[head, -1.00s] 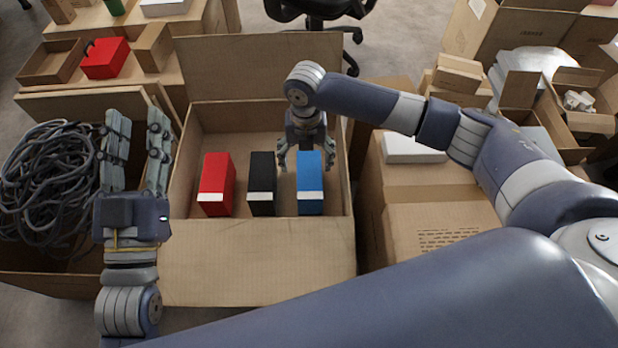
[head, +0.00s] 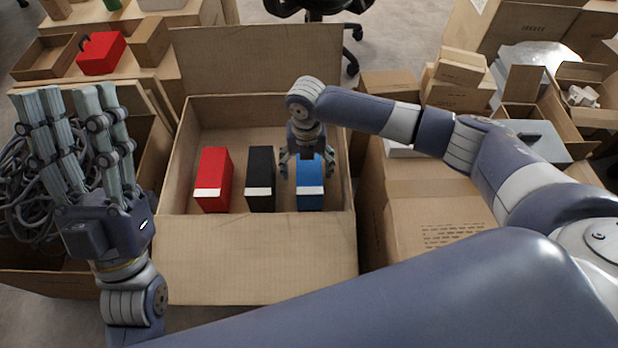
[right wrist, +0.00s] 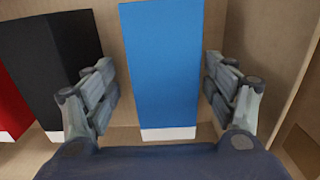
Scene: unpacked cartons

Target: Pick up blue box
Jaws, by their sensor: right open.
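The blue box (head: 310,194) stands upright in the open carton (head: 257,262), at the right of a row of three boxes, with a white band low on its front. My right gripper (head: 308,172) is over it, fingers pointing down. In the right wrist view the blue box (right wrist: 161,65) lies between the open fingers of the right gripper (right wrist: 160,100), with a gap on each side. My left gripper (head: 75,110) is raised at the left, over the cable carton, away from the boxes. Its fingers look spread, with nothing seen between them.
A black box (head: 261,172) stands just left of the blue box, and a red box (head: 213,172) left of that. Dark cables (head: 28,205) fill a carton at the left. Closed cartons (head: 430,205) stand at the right. The carton's walls surround the row.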

